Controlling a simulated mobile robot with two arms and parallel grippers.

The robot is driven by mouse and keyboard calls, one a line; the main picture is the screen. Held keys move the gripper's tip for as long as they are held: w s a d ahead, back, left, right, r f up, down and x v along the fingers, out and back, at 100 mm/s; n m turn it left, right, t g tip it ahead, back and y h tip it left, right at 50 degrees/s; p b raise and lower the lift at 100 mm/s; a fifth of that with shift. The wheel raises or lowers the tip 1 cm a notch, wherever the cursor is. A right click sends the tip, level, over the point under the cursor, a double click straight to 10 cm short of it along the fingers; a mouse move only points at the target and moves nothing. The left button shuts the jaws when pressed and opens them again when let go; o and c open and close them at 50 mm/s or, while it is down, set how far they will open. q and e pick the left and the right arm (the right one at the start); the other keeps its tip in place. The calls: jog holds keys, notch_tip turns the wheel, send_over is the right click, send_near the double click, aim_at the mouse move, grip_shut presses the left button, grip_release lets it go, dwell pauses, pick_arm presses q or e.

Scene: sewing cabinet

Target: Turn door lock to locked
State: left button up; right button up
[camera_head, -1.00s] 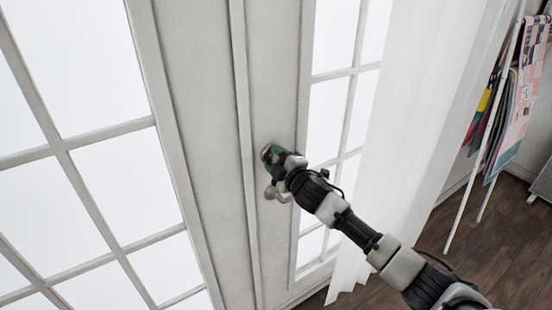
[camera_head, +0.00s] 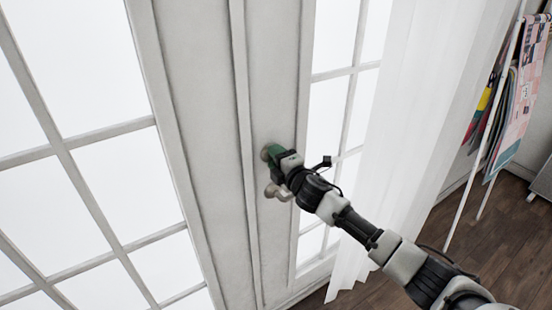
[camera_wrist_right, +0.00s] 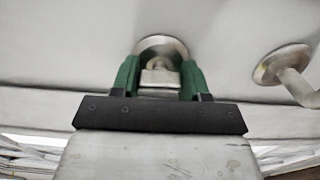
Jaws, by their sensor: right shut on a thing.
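The door lock (camera_wrist_right: 161,47) is a round metal plate with a small turn piece, on the white door (camera_head: 210,120). In the head view the lock (camera_head: 264,153) is mostly hidden by my right gripper (camera_head: 272,153). In the right wrist view the green fingers of my right gripper (camera_wrist_right: 160,78) stand on either side of the turn piece (camera_wrist_right: 161,76) and are shut on it. The exact angle of the turn piece is hard to tell. My left gripper is not in view.
A metal door handle (camera_head: 279,190) sits just below the lock and close to my gripper; it also shows in the right wrist view (camera_wrist_right: 285,68). A white curtain (camera_head: 400,130) hangs to the right. A rack with colourful fabrics (camera_head: 510,100) stands at far right.

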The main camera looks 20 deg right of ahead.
jog(key=o, duration=0.9)
jog(key=shift+b+v, duration=0.9)
jog(key=shift+v, duration=4.55)
